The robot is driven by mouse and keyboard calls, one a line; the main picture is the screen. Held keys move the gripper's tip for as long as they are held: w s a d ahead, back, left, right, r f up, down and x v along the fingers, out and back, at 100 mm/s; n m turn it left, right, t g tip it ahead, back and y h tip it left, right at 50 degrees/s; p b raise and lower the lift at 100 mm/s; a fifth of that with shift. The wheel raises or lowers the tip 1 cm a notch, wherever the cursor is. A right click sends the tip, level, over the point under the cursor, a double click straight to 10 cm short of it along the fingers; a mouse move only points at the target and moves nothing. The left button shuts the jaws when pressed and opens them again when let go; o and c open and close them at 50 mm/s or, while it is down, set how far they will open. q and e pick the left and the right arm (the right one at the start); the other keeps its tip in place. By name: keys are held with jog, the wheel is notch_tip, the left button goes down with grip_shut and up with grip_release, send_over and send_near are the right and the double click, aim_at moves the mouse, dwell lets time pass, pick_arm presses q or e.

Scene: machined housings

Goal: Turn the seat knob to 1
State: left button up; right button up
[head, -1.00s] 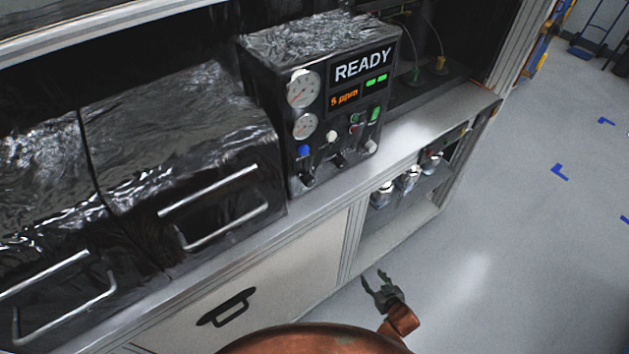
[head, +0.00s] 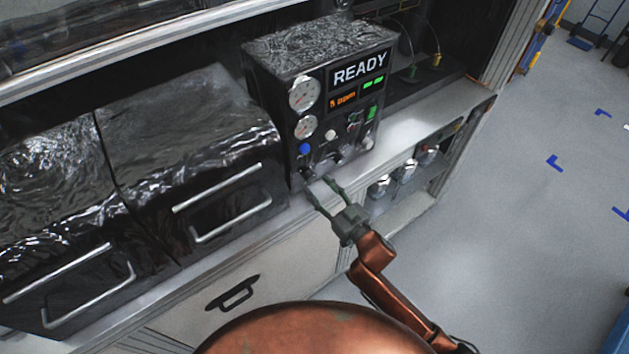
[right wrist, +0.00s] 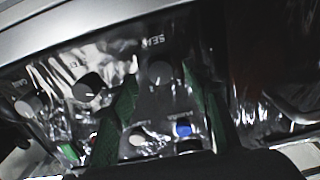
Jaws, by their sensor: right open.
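The black panel box (head: 345,110) stands on the counter, its display reading READY. In the right wrist view, the panel appears upside down and the seat knob (right wrist: 161,72) is a dark round knob beside the SEAT lettering. In the head view, the seat knob (head: 308,172) is at the panel's lower left. My right gripper (head: 317,182) is open at the lower left of the panel. In the right wrist view, its green fingers (right wrist: 162,85) lie on either side of the seat knob, with a gap; contact cannot be told. The knob's setting is unreadable. My left gripper is not seen.
Another knob (right wrist: 87,87) lies close beside one finger. A blue button (head: 304,149), a white button (head: 330,135) and two gauges are above. A foil-covered box with a handle (head: 230,205) stands close to the left. Open floor lies right.

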aim_at(310, 176)
jog(key=shift+x, duration=1.45)
jog(key=shift+c, duration=0.3)
jog(key=c, duration=1.1)
